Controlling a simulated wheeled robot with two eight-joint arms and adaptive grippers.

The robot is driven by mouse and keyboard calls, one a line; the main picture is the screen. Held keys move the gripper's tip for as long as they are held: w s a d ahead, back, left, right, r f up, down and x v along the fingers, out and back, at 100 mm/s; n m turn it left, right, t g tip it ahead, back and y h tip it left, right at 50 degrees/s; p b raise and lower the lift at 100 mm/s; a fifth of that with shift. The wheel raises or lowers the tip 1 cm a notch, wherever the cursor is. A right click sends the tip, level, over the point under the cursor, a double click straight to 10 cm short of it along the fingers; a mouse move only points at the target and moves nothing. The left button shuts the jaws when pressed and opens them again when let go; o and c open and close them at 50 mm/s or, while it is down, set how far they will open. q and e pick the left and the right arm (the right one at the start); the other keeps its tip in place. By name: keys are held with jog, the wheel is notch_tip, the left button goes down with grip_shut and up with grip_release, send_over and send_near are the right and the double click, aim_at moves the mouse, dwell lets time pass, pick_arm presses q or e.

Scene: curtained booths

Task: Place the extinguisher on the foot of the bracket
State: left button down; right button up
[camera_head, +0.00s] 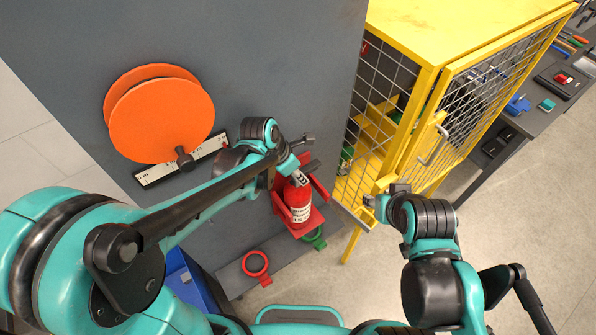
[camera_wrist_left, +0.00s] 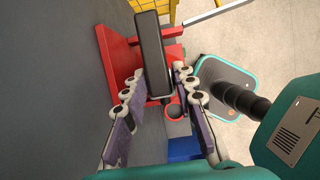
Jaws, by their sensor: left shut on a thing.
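The red extinguisher (camera_head: 298,203) with a white label stands roughly upright at the red bracket (camera_head: 318,190) on the grey wall. The bracket's foot (camera_head: 308,227) shows below it; whether the extinguisher's base touches it I cannot tell. My left gripper (camera_head: 298,172) is shut on the extinguisher near its top. In the left wrist view the black extinguisher handle (camera_wrist_left: 152,55) lies between my left fingers (camera_wrist_left: 158,92), beside the red bracket (camera_wrist_left: 115,55). My right gripper (camera_head: 382,195) is beside the yellow cage, away from the extinguisher; its jaw opening is unclear.
A yellow mesh cage (camera_head: 440,70) stands close right of the bracket. An orange reel (camera_head: 160,118) and a white ruler strip (camera_head: 160,175) are on the wall at left. A red ring (camera_head: 255,264) and a blue bin (camera_head: 190,283) are below. Floor at right is clear.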

pick_arm(q)
jog(key=c, duration=1.2)
grip_release()
jog(key=shift+f, duration=0.1)
jog(key=v, duration=0.7)
jog(key=shift+r, duration=0.4)
